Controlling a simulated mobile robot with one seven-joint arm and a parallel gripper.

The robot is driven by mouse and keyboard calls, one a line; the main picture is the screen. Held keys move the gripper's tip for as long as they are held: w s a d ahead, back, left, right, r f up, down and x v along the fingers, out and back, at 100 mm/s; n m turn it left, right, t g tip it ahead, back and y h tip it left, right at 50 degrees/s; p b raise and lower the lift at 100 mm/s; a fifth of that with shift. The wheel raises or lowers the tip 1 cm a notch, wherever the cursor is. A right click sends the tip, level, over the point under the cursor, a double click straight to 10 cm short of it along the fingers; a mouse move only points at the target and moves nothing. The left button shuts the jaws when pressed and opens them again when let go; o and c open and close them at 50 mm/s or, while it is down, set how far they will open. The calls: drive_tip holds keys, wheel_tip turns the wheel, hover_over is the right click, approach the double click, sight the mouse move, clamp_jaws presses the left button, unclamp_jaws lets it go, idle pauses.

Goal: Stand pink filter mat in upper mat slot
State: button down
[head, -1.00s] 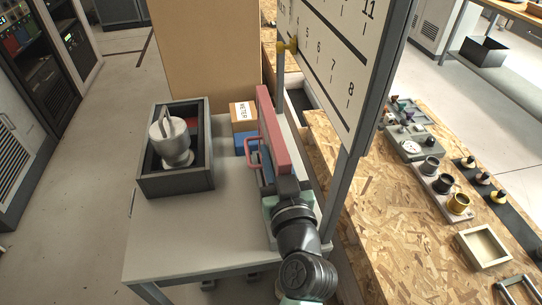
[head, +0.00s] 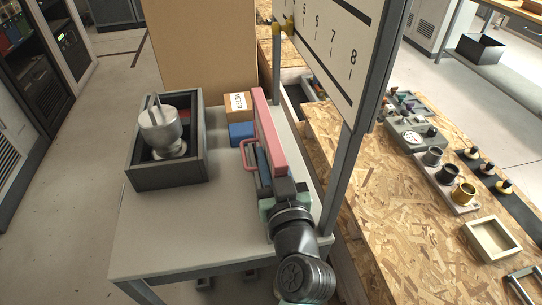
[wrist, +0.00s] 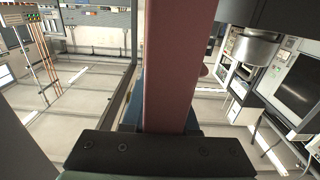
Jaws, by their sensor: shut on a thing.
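The pink filter mat (head: 268,130) is a thin upright slab with a small pink loop handle (head: 249,153) on its left side. My gripper (head: 282,185) is shut on its near end and holds it over the right part of a grey table. In the wrist view the mat (wrist: 170,60) runs up the middle, away from the dark gripper (wrist: 165,145). Whether the mat's lower edge touches the table cannot be told. I cannot make out the upper mat slot in either view.
On the grey table (head: 160,235) stand a dark open box (head: 165,180) holding a silver vessel (head: 160,128), a METER box (head: 238,103) and a blue block (head: 241,132). A numbered board (head: 330,45) on a grey post (head: 343,180) rises close right of the mat. The table's front left is clear.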

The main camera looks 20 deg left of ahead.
drive_tip(key=c, duration=0.6)
unclamp_jaws()
drive_tip(key=b+v, duration=0.2)
drive_tip(key=v, duration=1.1)
